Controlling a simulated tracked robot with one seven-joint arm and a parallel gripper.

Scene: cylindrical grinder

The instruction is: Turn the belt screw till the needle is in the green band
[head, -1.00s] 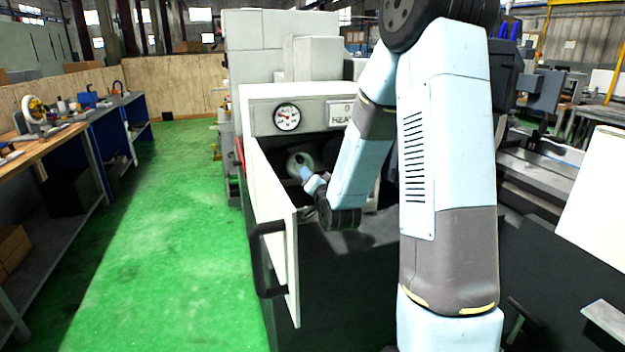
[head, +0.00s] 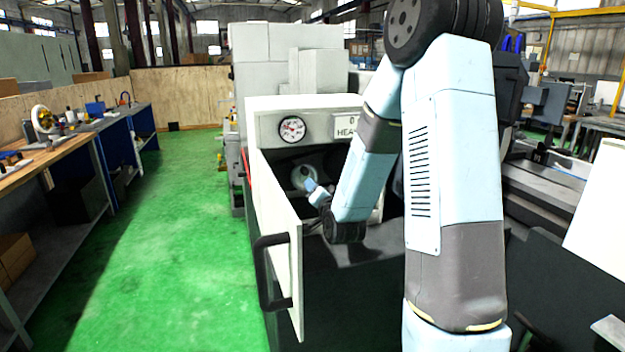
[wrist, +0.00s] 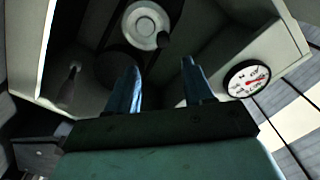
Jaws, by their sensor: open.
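The gauge (head: 292,129) is a round white dial on the machine's front panel, left of a label plate. It also shows at the right of the wrist view (wrist: 247,79); reddish marks show on it, but needle and green band are too small to tell apart. In the open bay below, a pale round disc (wrist: 145,24) with a dark knob at its lower edge sits ahead of my gripper (wrist: 159,60); it also shows in the head view (head: 303,176). I cannot tell whether this is the belt screw. My gripper is open, its fingers apart with nothing between them.
An open white door (head: 278,232) with a black handle (head: 268,272) stands left of my arm. Bay walls close in around the gripper. A dark upright part (wrist: 70,88) stands at the bay's left in the wrist view. Green floor (head: 190,230) is free at left, beside a workbench (head: 62,150).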

